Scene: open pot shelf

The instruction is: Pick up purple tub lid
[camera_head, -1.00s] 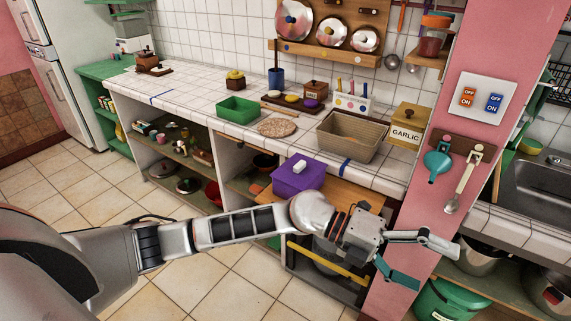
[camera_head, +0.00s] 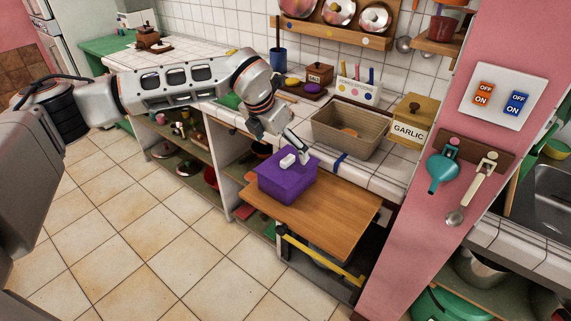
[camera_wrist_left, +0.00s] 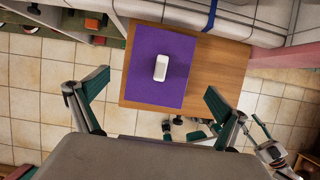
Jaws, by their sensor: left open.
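The purple tub (camera_head: 288,183) stands on a wooden pull-out board, its flat purple lid (camera_head: 283,166) on top. A white block handle (camera_head: 288,161) sits on the lid. My left gripper (camera_head: 298,147) is at the back of the lid, close to the handle in the picture. In the left wrist view the lid (camera_wrist_left: 142,82) and handle (camera_wrist_left: 160,67) lie beyond the spread fingers of my left gripper (camera_wrist_left: 140,92). It is open and empty, with a gap to the lid. Teal and grey parts at that view's lower right look like my right gripper (camera_wrist_left: 192,132), too small to read.
The wooden board (camera_head: 330,217) has free room right of the tub. Behind it, the tiled counter holds a woven basket (camera_head: 350,130) and a garlic box (camera_head: 412,122). A pink pillar (camera_head: 430,190) stands to the right.

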